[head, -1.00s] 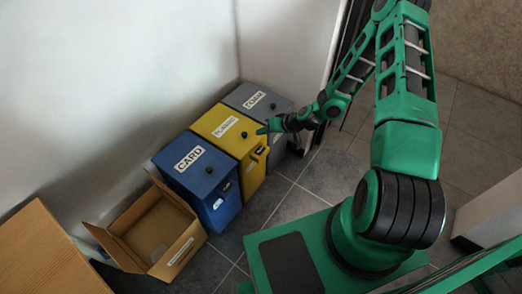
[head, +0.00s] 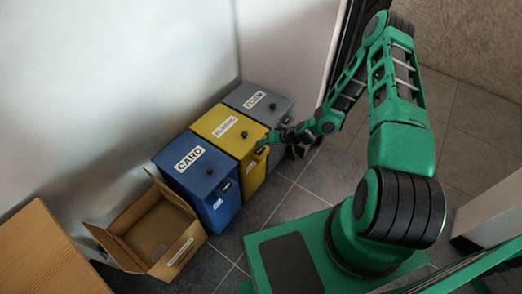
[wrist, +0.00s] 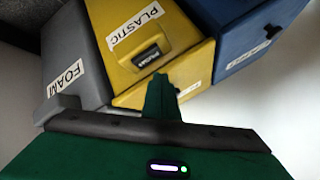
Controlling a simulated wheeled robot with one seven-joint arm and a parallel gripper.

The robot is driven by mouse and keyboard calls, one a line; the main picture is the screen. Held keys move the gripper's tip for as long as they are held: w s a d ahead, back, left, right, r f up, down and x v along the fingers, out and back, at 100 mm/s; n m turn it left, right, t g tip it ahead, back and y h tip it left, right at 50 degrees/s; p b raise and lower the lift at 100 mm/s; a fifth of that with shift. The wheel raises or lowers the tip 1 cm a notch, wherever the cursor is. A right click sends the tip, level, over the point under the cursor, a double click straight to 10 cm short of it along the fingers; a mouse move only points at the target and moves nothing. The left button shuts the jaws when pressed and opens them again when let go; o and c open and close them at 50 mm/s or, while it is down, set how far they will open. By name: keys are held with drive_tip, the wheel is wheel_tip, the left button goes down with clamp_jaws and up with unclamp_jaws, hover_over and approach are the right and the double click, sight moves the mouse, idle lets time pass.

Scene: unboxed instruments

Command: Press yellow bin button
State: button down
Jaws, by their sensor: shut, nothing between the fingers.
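The yellow bin (head: 221,139) stands between a blue bin and a grey bin, with a label and a small black knob on its top. In the wrist view its front face (wrist: 187,55) has a white PLASTIC label and a dark button-like panel (wrist: 147,56) with small pale lettering. My gripper (head: 262,144) is at the front of the yellow bin, near its upper front edge. In the wrist view my closed green fingers (wrist: 160,82) point at this face, close by the dark panel. I cannot tell whether they touch it. The gripper holds nothing.
The blue CARD bin (head: 180,178) and the grey FOAM bin (head: 240,99) adjoin the yellow bin on either side. An open cardboard box (head: 130,258) sits left of the blue bin, near a wooden surface (head: 40,260). A white wall is behind. Tiled floor in front is clear.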

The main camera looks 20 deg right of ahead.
sight(263, 151)
drive_tip(key=shift+f, duration=0.6)
drive_tip(key=shift+f, duration=0.1)
idle(1.6)
drive_tip(key=shift+s+f, duration=0.1)
drive_tip(key=shift+f, duration=0.2)
drive_tip(key=shift+f, duration=0.35)
idle(0.7)
drive_tip(key=shift+r, duration=3.3)
